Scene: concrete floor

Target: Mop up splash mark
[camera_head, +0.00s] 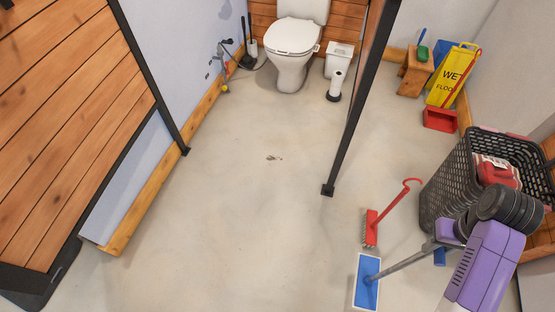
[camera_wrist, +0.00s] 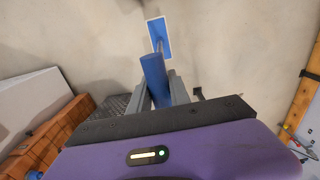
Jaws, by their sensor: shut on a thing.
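A small dark splash mark (camera_head: 274,157) lies on the bare floor in the middle of the head view, in front of the toilet. A mop with a flat blue head edged in white (camera_head: 366,281) is low on the floor, below and to the right of the mark and apart from it. Its grey pole runs up to my gripper (camera_head: 441,243) at the right. In the wrist view, the fingers of my gripper (camera_wrist: 161,88) are shut around the blue mop handle (camera_wrist: 154,75), and the mop head (camera_wrist: 158,36) shows beyond it. The mark is not clear in the wrist view.
A dark post (camera_head: 350,120) meets the floor right of the mark. A black basket (camera_head: 448,180), a red bin (camera_head: 440,119) and a yellow wet-floor sign (camera_head: 453,78) are at right. Floor around the mark is clear.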

